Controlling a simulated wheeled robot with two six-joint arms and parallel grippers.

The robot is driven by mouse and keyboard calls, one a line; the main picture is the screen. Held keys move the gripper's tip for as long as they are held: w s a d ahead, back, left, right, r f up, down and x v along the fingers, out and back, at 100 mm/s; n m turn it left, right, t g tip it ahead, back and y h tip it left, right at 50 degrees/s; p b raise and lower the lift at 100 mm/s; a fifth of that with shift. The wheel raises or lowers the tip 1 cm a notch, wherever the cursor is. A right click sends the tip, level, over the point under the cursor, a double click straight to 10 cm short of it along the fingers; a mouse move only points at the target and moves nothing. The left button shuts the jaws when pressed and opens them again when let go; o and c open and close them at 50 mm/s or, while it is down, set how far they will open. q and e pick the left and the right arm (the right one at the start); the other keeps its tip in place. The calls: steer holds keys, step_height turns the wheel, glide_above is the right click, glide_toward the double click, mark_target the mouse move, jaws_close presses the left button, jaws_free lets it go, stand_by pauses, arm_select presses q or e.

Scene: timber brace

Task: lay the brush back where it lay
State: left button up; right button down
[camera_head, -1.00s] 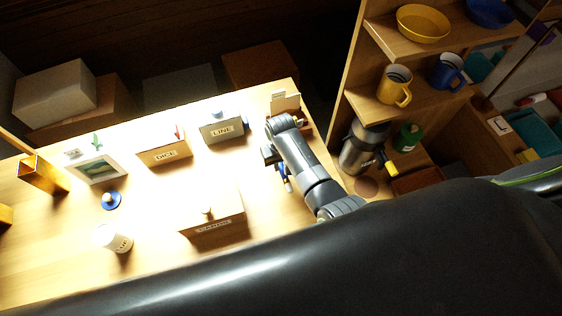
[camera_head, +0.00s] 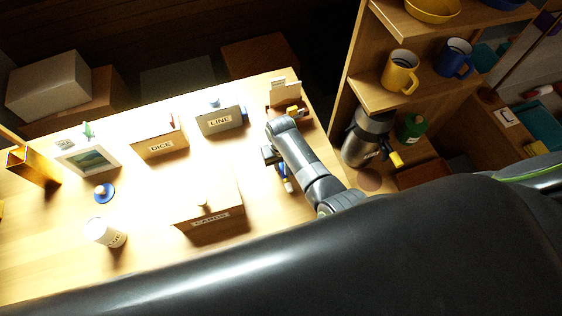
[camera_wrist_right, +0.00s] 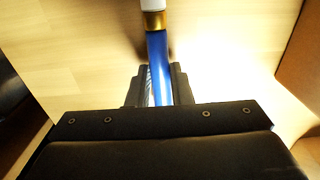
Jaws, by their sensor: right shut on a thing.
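The brush has a blue handle (camera_wrist_right: 157,62), a brass-coloured ferrule and a white end, best seen in the right wrist view. My right gripper (camera_wrist_right: 157,90) is shut on the blue handle, and the brass and white end sticks out beyond the fingers. In the head view my right gripper (camera_head: 270,154) is at the right part of the bright table, with the brush (camera_head: 285,180) showing small beside my forearm. Whether the brush touches the wood cannot be told. My left gripper is not in view.
On the table (camera_head: 150,215) stand the LINE box (camera_head: 220,120), DICE box (camera_head: 160,146), another labelled box (camera_head: 210,216), a white cup (camera_head: 107,233), a blue disc (camera_head: 104,193) and a picture frame (camera_head: 90,160). A shelf with mugs (camera_head: 400,72) and a flask (camera_head: 366,140) stands right.

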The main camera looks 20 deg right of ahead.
steer(key=c, duration=1.2)
jaws_free()
steer(key=shift+r, duration=0.1)
